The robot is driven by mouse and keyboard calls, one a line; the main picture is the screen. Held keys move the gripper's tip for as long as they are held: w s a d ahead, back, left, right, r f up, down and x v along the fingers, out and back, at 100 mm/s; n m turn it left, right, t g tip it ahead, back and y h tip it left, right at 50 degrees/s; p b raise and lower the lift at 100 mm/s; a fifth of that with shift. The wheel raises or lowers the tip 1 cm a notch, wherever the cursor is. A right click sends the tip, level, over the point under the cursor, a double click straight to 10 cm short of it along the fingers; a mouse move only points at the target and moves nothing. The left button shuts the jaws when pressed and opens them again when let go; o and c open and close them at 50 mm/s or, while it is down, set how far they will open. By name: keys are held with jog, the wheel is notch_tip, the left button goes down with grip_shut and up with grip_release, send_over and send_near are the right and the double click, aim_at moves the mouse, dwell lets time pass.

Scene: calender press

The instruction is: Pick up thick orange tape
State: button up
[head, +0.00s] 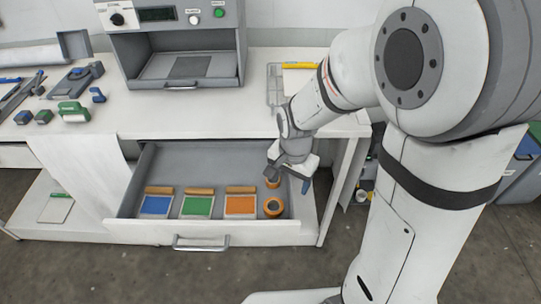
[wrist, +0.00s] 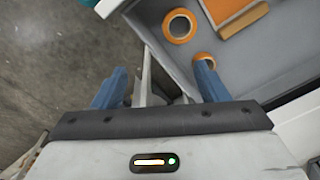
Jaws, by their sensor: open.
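Two orange tape rolls lie at the right end of the open drawer. The front roll (head: 273,207) shows whole, a ring with a dark hole; it is at the top of the wrist view (wrist: 170,28). The rear roll (head: 272,184) is partly hidden by my gripper (head: 289,179), and in the wrist view (wrist: 202,57) my right finger partly covers it. I cannot tell surely which roll is thicker. My gripper is open and empty above the drawer's right side. Its blue fingers (wrist: 158,84) stand apart, with the drawer's side wall between them in the picture.
The grey drawer (head: 215,158) also holds a blue pad (head: 156,205), a green pad (head: 197,206) and an orange pad (head: 240,206), with orange bars behind them. The white counter (head: 130,122) overhangs the drawer's back. The press (head: 175,50) stands on it.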

aim_at(273, 210)
jog(key=shift+w+a+f+m+g+p, duration=0.1)
jog(key=shift+w+a+f+m+p, duration=0.45)
jog(key=shift+f, duration=1.7)
jog(key=shift+a+f+m+g, duration=0.1)
jog(key=shift+a+f+m, duration=0.45)
jog(key=shift+f, duration=1.7)
jog(key=shift+w+a+f+m+g+p, duration=0.1)
jog(key=shift+w+a+f+m+p, duration=0.15)
jog(key=shift+a+f, duration=1.35)
jog(key=shift+d+f, duration=0.65)
jog(key=shift+c, duration=0.4)
jog(key=c, duration=0.7)
jog(key=shift+r, duration=0.1)
